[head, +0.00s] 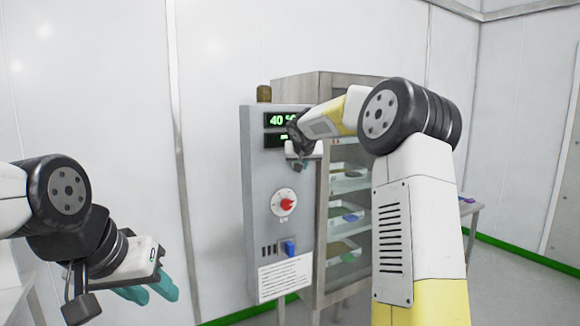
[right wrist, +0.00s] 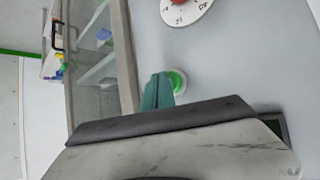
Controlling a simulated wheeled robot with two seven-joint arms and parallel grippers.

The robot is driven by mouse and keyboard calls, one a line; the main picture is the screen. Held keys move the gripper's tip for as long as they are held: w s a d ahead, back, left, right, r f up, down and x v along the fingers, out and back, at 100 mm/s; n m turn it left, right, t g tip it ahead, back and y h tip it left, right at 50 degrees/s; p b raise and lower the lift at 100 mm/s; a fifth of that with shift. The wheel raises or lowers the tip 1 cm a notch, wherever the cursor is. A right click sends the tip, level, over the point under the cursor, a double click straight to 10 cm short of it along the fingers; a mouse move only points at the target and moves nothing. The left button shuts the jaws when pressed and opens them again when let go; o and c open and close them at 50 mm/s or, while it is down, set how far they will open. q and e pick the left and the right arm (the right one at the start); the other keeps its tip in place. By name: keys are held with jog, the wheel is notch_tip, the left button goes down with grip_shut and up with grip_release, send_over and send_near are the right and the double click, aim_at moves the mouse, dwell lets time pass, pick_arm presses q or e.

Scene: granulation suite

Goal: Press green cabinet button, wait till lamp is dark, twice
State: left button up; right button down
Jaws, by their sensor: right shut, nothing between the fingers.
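The grey control cabinet (head: 250,190) stands mid-picture in the head view, with a small amber-brown lamp (head: 264,93) on top that looks unlit. The green button (right wrist: 179,82), in a pale ring, shows in the right wrist view; in the head view my right gripper hides it. My right gripper (head: 303,163) is shut and empty at the panel's upper part. In the right wrist view its teal fingertips (right wrist: 163,80) overlap the button's left edge; I cannot tell whether they touch it. My left gripper (head: 150,292) is open and empty, low at the left, away from the cabinet.
Below the button is a red rotary knob (head: 286,203) on a white dial, then a blue switch (head: 288,248) and a text label (head: 285,277). Green displays (head: 283,119) sit above. A glass-doored rack with trays (head: 345,248) stands right behind the panel.

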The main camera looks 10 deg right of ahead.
jog(key=shift+w+a, duration=0.1)
jog(key=shift+w, duration=0.15)
jog(key=shift+s, duration=0.15)
dwell(0.4)
jog(key=shift+s+d, duration=0.3)
jog(key=shift+s, duration=0.4)
jog(key=shift+s, duration=0.1)
jog(key=shift+s+d, duration=0.3)
jog(key=shift+s, duration=0.45)
jog(key=shift+s+d, duration=0.25)
jog(key=shift+s, duration=0.55)
jog(key=shift+s+d, duration=0.3)
jog(key=shift+s, duration=0.45)
